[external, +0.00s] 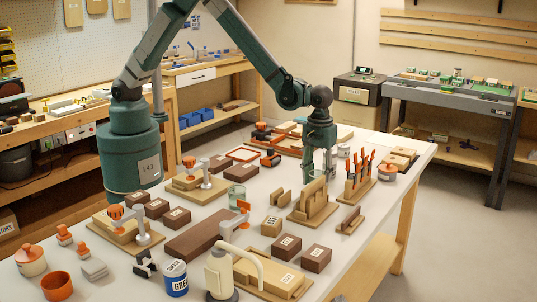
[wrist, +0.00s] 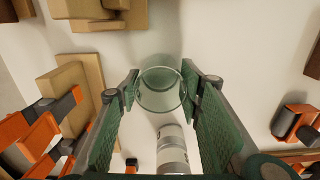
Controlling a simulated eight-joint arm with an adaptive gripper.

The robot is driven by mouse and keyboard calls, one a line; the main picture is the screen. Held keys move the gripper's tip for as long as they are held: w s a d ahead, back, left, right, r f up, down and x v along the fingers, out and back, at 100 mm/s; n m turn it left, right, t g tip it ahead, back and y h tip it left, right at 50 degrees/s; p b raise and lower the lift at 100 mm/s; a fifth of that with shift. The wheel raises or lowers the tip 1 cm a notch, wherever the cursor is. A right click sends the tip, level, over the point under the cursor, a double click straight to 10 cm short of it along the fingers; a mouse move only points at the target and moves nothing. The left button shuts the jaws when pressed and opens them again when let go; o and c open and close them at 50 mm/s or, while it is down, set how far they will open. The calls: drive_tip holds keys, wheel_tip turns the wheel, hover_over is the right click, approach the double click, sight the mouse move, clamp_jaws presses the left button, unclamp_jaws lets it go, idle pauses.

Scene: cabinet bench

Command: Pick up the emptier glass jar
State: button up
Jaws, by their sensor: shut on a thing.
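My gripper (external: 319,178) reaches straight down over the right part of the table in the external view. In the wrist view its two green fingers (wrist: 161,88) are shut on a clear, greenish glass jar (wrist: 160,102), one finger on each side. The jar's round rim faces the camera, and I see no clear contents in it. In the external view this jar is hardly visible between the fingers. I cannot tell whether it touches the table. A second greenish glass jar (external: 236,196) stands apart, left of my gripper, near the table's middle.
A rack of orange-handled tools (external: 359,187) stands close right of my gripper. A wooden holder (external: 312,203) stands just in front. A pale can (wrist: 171,148) is near the held jar in the wrist view. Brown blocks (external: 212,234) and a blue-labelled can (external: 176,278) fill the front.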

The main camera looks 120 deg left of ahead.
drive_tip(key=shift+r, duration=0.2)
wheel_tip(320, 180, up, 10)
drive_tip(key=p, duration=0.1)
drive_tip(key=shift+f, duration=0.25)
idle(0.9)
